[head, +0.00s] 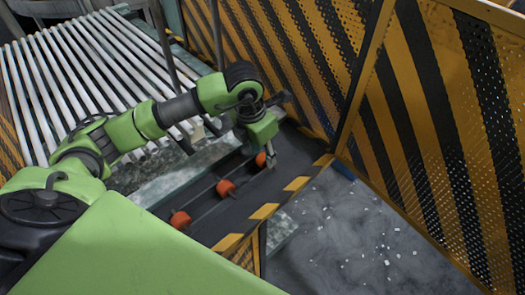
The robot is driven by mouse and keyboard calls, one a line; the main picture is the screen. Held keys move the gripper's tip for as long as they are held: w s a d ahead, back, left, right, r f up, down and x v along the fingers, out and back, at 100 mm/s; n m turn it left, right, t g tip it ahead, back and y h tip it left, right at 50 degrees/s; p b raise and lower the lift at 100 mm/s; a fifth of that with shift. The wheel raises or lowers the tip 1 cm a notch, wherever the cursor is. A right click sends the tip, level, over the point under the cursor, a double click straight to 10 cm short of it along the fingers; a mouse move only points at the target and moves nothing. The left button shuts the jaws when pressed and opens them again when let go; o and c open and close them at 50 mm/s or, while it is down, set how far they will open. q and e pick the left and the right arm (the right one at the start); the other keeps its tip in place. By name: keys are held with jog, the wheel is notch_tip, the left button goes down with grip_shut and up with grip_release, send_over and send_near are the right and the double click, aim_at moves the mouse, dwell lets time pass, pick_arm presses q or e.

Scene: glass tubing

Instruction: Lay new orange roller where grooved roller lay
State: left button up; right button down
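Three orange rollers sit in a row on a dark sloping bed: a near one (180,220), a middle one (226,188) and a far one (261,159). My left gripper (268,158) points down at the far end of this row, beside the far orange roller. A pale finger shows right next to that roller, but whether it touches or grips it I cannot tell. The finger opening is too small and partly hidden to read. I cannot pick out a grooved roller. My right gripper is out of view.
A rack of long pale tubes (60,75) fills the upper left. Striped yellow-black perforated guards (435,130) stand behind and to the right of the bed. A striped edge (262,211) borders the bed's front. The grey floor (350,240) at lower right has small white bits scattered on it.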

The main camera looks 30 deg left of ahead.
pick_arm(q)
jog(key=shift+r, duration=0.65)
notch_tip(320, 180, up, 11)
jog(key=s+b, duration=0.2)
jog(key=b, duration=0.1)
jog(key=shift+a, duration=0.4)
